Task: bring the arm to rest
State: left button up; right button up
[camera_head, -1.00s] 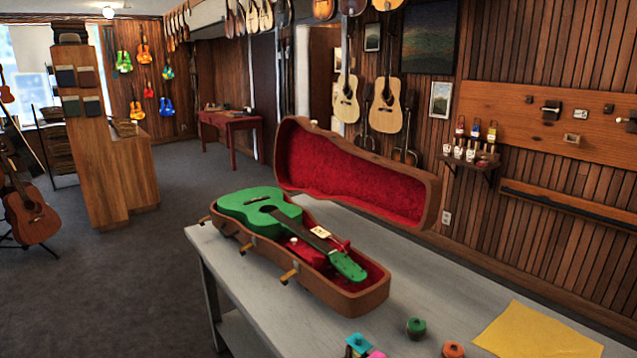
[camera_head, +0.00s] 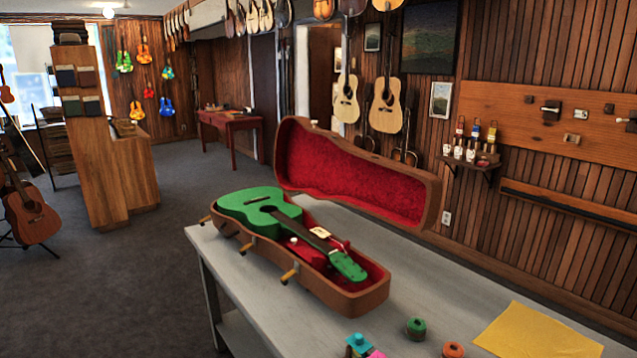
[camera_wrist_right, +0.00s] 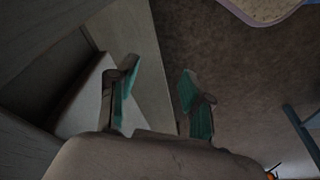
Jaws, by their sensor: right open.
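My right gripper (camera_wrist_right: 160,100) shows in the right wrist view with its two teal-padded fingers apart and nothing between them. Below it are grey carpet and pale panels, out of focus. Neither gripper shows in the head view, and my left gripper is in no view. In the head view a green ukulele (camera_head: 262,210) lies in an open brown case (camera_head: 345,293) with a red lining, its lid raised behind. The case stands on a grey table (camera_head: 262,310).
On the table's near side are a green round piece (camera_head: 416,328), an orange one (camera_head: 453,350), a blue-topped item (camera_head: 358,342) and a yellow cloth (camera_head: 538,332). A wooden display stand (camera_head: 105,165) and a brown guitar (camera_head: 32,215) stand left. Carpet (camera_head: 150,270) between is clear.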

jog(key=s+f+g, duration=0.1)
jog(key=s+f, duration=0.2)
jog(key=f, duration=0.5)
jog(key=s+f, duration=0.4)
jog(key=f, duration=0.4)
jog(key=s+d+f, duration=0.3)
jog(key=s+f, duration=0.5)
jog(key=s, duration=0.4)
jog(key=shift+s+d+f+g, duration=0.15)
jog(key=shift+f+g, duration=0.15)
jog(key=shift+g, duration=0.1)
